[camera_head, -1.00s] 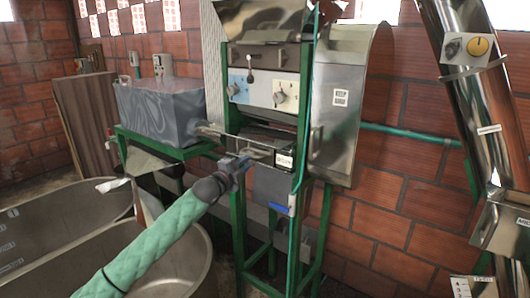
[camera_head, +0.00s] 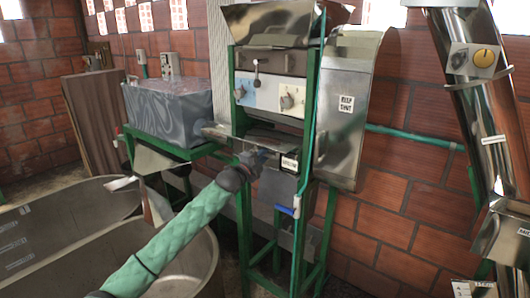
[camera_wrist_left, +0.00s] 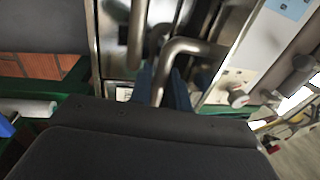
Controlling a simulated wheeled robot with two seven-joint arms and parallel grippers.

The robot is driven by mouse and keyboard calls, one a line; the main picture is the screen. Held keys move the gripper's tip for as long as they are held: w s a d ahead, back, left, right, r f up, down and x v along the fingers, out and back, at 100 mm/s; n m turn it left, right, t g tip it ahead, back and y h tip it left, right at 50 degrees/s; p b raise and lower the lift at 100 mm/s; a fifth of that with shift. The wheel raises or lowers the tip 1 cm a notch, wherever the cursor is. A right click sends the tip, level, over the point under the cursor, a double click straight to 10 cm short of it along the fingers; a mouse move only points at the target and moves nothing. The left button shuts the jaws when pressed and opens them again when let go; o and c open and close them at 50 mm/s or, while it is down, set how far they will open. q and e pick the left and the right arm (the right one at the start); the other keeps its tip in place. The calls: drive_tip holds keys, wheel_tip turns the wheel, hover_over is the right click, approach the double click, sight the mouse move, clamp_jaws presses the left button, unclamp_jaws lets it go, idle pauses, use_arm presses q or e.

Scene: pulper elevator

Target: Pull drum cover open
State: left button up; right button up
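The green-framed machine carries a steel cover (camera_head: 342,135) with a "keep shut" label at its right side. Which part is the drum cover I cannot tell for sure. Below the knob panel is a metal front section with a small label (camera_head: 289,163). My left gripper (camera_head: 258,158) is up against this section in the head view. In the left wrist view, a bent metal handle (camera_wrist_left: 190,46) runs down between the two bluish fingers (camera_wrist_left: 166,88). Whether they press on it I cannot tell. My right gripper is not in view.
A grey box (camera_head: 168,112) on a green stand is left of the machine. Large metal tubs (camera_head: 70,230) fill the lower left. A steel tube (camera_head: 487,130) stands at the right. A brick wall (camera_head: 405,215) is behind.

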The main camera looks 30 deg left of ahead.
use_arm(q)
drive_tip(key=shift+w, duration=0.4)
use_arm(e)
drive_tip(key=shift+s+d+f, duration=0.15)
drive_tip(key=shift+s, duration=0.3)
use_arm(q)
clamp_jaws()
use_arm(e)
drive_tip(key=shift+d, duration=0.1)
use_arm(q)
drive_tip(key=shift+r, duration=0.15)
